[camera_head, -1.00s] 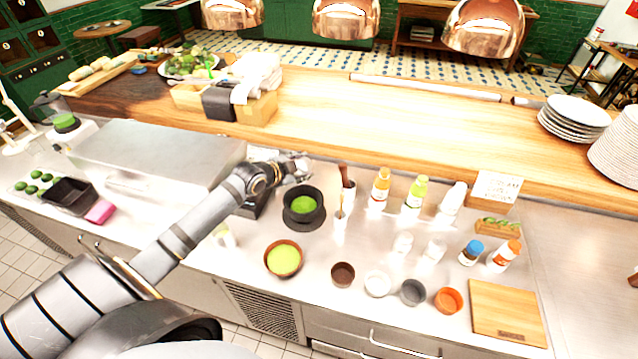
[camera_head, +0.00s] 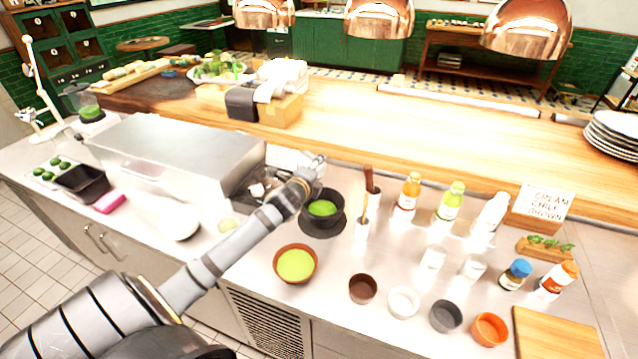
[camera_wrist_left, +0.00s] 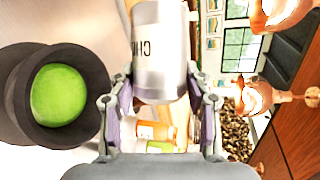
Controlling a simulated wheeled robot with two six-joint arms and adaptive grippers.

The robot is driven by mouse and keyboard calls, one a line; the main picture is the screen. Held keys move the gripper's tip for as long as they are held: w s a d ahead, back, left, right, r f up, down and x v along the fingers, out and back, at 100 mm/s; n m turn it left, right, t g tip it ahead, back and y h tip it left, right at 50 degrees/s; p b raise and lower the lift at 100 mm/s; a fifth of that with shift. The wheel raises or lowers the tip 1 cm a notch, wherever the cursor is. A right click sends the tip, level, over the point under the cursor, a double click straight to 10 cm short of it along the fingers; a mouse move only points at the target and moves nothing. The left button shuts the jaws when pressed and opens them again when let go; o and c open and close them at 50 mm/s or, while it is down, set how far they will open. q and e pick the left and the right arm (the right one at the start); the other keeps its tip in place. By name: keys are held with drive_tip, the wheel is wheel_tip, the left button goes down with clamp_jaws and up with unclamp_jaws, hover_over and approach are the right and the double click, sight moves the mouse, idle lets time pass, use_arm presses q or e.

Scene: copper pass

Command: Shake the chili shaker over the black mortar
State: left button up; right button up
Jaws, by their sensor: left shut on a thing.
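The black mortar (camera_head: 337,222) stands on the steel counter with bright green contents. It also shows at the left of the left wrist view (camera_wrist_left: 96,98). My left gripper (camera_head: 312,166) is just above and behind the mortar's rim in the head view. In the left wrist view its fingers (camera_wrist_left: 158,105) are shut on the chili shaker (camera_wrist_left: 162,50), a pale cylinder with dark lettering partly readable as "CHI". The shaker lies beside the mortar in that view, and I cannot make it out in the head view. My right gripper is out of view.
A brown bowl with green contents (camera_head: 275,262) stands in front of the mortar. Several small cups, including an orange one (camera_head: 489,329), and bottles (camera_head: 408,192) stand to the right. A steel box (camera_head: 170,150) is left, and the raised wooden counter (camera_head: 400,130) runs behind.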

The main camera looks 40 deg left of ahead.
use_arm(q)
drive_tip(key=f+m+t+b, duration=0.1)
drive_tip(key=m+b, duration=0.1)
drive_tip(key=b, duration=0.2)
drive_tip(key=f+m+t+y+b, duration=0.1)
drive_tip(key=m+b, duration=0.1)
drive_tip(key=b, duration=0.2)
drive_tip(key=f+m+t+y+b, duration=0.1)
drive_tip(key=m+b, duration=0.1)
drive_tip(key=b, duration=0.2)
drive_tip(key=shift+d+f+m, duration=0.3)
drive_tip(key=shift+f+m, duration=0.05)
drive_tip(key=shift+m, duration=0.05)
drive_tip(key=shift+r+m+t+b, duration=0.15)
drive_tip(key=shift+m+t+b, duration=0.4)
drive_tip(key=shift+m+t, duration=0.05)
drive_tip(key=shift+r, duration=0.1)
